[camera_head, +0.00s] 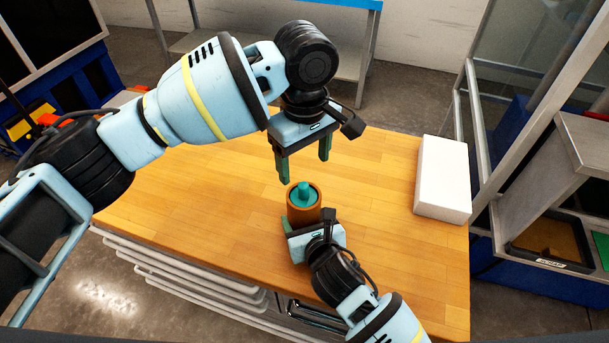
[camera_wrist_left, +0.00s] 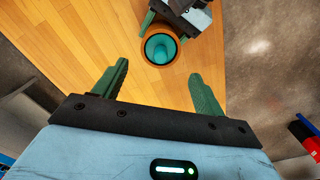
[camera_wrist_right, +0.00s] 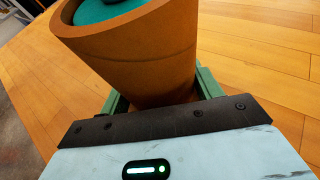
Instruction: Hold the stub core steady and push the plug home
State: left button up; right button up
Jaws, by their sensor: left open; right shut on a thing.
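The stub core (camera_head: 304,214) is an orange-brown hollow cylinder standing upright on the wooden bench. The teal plug (camera_head: 304,192), with a small knob, sits in its top opening; how deep it goes is hard to tell. My right gripper (camera_head: 307,222) is shut on the core's sides, low down; the right wrist view shows the core (camera_wrist_right: 150,62) between its green fingers. My left gripper (camera_head: 304,169) is open and empty, pointing down above and slightly behind the core. In the left wrist view, the plug (camera_wrist_left: 160,47) lies beyond the open fingers.
A white box (camera_head: 443,178) stands at the bench's right edge. The wooden bench top (camera_head: 190,205) is clear to the left of the core. A grey shelf frame with bins (camera_head: 560,200) stands beyond the bench on the right.

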pick_arm(q)
notch_tip(320, 180, up, 2)
jog(key=shift+r, duration=0.25)
pick_arm(e)
jog(key=shift+d, duration=0.2)
pick_arm(q)
jog(key=shift+d+r, duration=0.1)
pick_arm(e)
jog(key=shift+w+r, duration=0.1)
jog(key=shift+r, duration=0.05)
jog(key=o, duration=0.9)
jog(key=shift+r, duration=0.1)
jog(key=v, duration=1.2)
